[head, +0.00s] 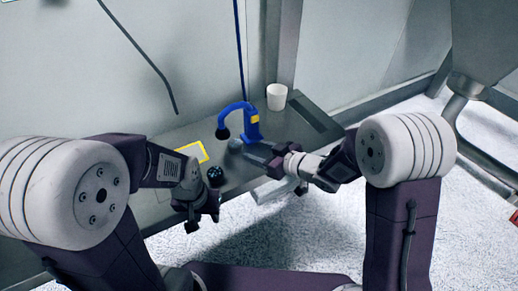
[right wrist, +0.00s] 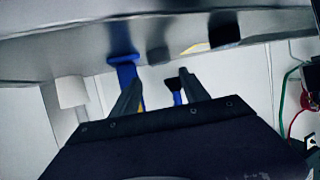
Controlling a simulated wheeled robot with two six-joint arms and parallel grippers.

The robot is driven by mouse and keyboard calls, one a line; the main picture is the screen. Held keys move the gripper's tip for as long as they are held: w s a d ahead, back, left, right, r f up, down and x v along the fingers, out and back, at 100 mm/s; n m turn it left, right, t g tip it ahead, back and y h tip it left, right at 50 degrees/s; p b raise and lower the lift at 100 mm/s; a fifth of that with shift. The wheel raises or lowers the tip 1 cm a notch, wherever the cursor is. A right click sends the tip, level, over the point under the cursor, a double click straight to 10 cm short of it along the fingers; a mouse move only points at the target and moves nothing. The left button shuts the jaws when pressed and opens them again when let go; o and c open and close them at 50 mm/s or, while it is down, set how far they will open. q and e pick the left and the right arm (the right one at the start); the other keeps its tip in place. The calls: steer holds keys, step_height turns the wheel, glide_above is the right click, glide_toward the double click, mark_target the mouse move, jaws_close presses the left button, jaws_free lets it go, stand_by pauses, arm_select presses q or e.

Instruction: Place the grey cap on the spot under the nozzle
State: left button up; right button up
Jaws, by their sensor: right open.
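The small grey cap (head: 235,144) stands on the grey table, close to the foot of the blue stand (head: 253,130). The stand's curved arm ends in a black nozzle (head: 222,133) on its left. My right gripper (head: 252,153) is open, low over the table, with its fingers pointing at the cap. In the right wrist view the grey cap (right wrist: 158,55) shows just beyond and between the spread fingertips (right wrist: 157,80), with no visible grip on it. My left gripper (head: 197,215) hangs by the table's front edge; its jaws are unclear.
A white cup (head: 277,96) stands behind the stand. A yellow-outlined patch (head: 204,147) lies on the table left of the cap. A dark round object (head: 215,175) is near the front edge, close to my left gripper. A wall closes off the back.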

steer(key=shift+s+d, duration=0.1)
steer(key=d+f+m+h, duration=0.2)
steer(key=d+m+h, duration=0.15)
steer(key=d, duration=0.45)
steer(key=d+f+m+h, duration=0.2)
steer(key=d+h, duration=0.3)
steer(key=d, duration=0.2)
arm_select(q)
steer(key=o, duration=0.7)
steer(key=shift+o, duration=0.2)
arm_select(e)
steer(key=s+d+f+m+g+h, duration=0.1)
steer(key=s+d+m+g, duration=0.1)
steer(key=s, duration=0.7)
steer(key=s+d+f+m+g+h, duration=0.1)
steer(key=s+d+f+m+g, duration=0.1)
steer(key=s+d+g, duration=0.3)
steer(key=s+m, duration=0.1)
steer(key=s, duration=0.3)
steer(key=shift+s+d+f, duration=0.15)
steer(key=shift+d, duration=0.05)
